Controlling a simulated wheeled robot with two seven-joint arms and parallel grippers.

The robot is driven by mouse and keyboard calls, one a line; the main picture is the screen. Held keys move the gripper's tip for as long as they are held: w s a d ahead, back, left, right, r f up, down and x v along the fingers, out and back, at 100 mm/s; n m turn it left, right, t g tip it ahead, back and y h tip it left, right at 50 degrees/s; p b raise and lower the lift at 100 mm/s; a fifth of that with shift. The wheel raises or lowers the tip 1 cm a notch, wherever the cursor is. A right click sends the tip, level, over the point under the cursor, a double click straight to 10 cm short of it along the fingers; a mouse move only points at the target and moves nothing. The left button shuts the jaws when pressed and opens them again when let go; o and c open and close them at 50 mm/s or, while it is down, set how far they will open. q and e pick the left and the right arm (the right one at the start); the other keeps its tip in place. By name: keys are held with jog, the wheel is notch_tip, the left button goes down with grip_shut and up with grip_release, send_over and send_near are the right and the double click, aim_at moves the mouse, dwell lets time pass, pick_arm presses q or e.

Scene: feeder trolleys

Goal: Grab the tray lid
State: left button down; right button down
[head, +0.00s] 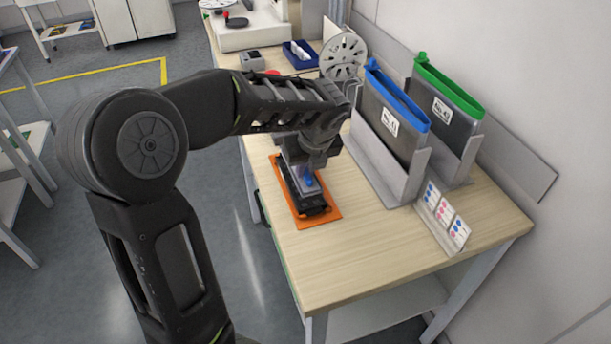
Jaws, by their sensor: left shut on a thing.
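A small dark tray (317,210) sits on an orange mat (329,215) near the left edge of the wooden table. A pale grey lid with a blue knob (309,180) shows over the tray, right under my left gripper (309,170). My left arm reaches in from the left and the gripper points down. The gripper is shut on the lid, at or near its blue knob; the fingertips are partly hidden by the wrist. I cannot tell whether the lid rests on the tray or is raised slightly. My right gripper is out of view.
Two grey holders carry dark bins, one with a blue rim (398,94) and one with a green rim (449,82). A card rack (446,216) stands in front of them. A reel (344,56) and a blue box (300,54) are farther back. The front tabletop is clear.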

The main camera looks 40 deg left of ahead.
pick_arm(q)
notch_tip(320, 180, up, 7)
jog(key=shift+f, duration=0.2)
dwell(0.6)
